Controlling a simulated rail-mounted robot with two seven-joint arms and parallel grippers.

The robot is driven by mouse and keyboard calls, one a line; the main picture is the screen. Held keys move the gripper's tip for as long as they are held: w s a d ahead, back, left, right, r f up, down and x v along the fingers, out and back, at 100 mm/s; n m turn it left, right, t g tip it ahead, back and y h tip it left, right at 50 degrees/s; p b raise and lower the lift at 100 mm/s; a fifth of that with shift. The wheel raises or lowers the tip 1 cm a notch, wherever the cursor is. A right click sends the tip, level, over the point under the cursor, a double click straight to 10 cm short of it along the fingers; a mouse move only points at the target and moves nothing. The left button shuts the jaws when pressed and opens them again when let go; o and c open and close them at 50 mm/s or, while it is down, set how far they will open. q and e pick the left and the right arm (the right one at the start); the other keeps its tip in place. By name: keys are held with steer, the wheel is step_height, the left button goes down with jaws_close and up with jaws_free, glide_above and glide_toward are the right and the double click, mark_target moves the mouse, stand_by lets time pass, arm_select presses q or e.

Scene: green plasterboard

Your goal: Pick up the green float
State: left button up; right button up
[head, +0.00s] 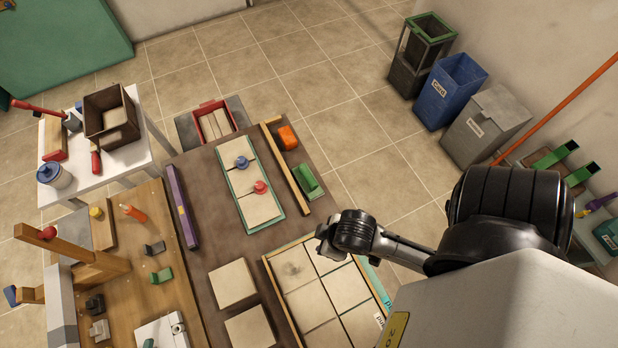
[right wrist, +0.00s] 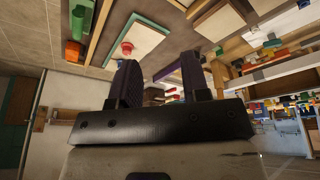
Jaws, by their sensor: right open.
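The green float (head: 308,181) lies on the brown table near its right edge, beside a long wooden strip. A green piece that looks like the float (right wrist: 76,22) shows at the upper left of the right wrist view. My right gripper (head: 328,238) is over the table's right side, nearer the camera than the float and apart from it. In the right wrist view its two dark fingers (right wrist: 161,78) stand apart with nothing between them. My left gripper is not in view.
An orange block (head: 288,137) lies just beyond the float. The wooden strip (head: 284,165) runs along its left. A green-edged board (head: 276,222) carries pale tiles and blue and red knobs. A framed tile panel (head: 316,329) lies below my right gripper. Bins stand at the upper right.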

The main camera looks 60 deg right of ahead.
steer(key=shift+o, duration=0.2)
steer(key=o, duration=0.4)
steer(key=shift+a, duration=0.1)
steer(key=shift+c, duration=0.2)
steer(key=shift+w, duration=0.1)
